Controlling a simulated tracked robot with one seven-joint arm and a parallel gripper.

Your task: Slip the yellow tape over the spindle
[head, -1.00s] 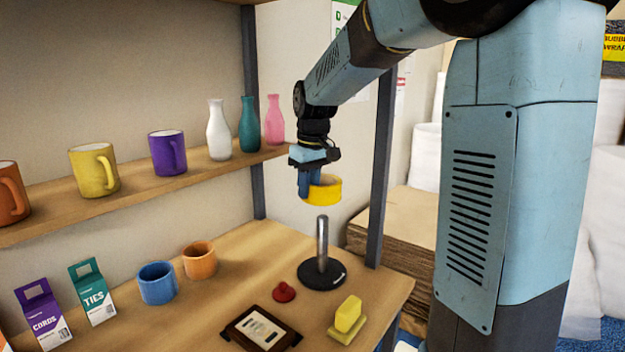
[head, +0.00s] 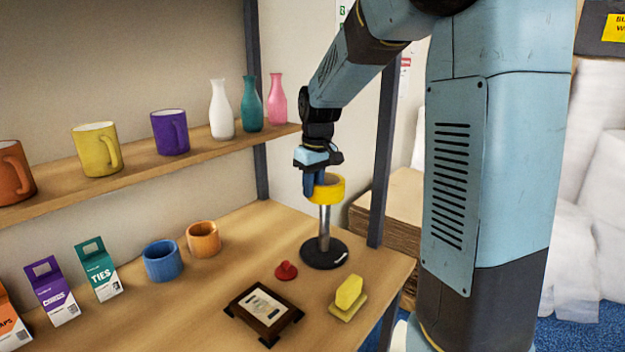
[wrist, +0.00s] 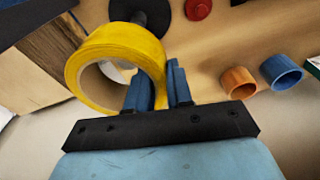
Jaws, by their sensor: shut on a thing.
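The yellow tape (head: 328,189) is a wide ring held at the top of the spindle in the head view. My gripper (head: 314,186) is shut on one side of its wall. In the wrist view the tape (wrist: 120,52) sits between and beside the blue fingers (wrist: 160,88). The spindle (head: 324,222) is a grey metal post, upright on a round black base (head: 324,254). In the head view its top is hidden behind the tape, so I cannot tell whether the ring is around it. In the wrist view the black base (wrist: 150,12) shows beyond the tape.
A red knob (head: 286,271), a dark framed box (head: 264,312) and a yellow block (head: 349,293) lie near the spindle. Blue and orange cups (head: 204,239) stand to its left. A shelf post (head: 384,150) rises close on the right. Bottles stand on the upper shelf.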

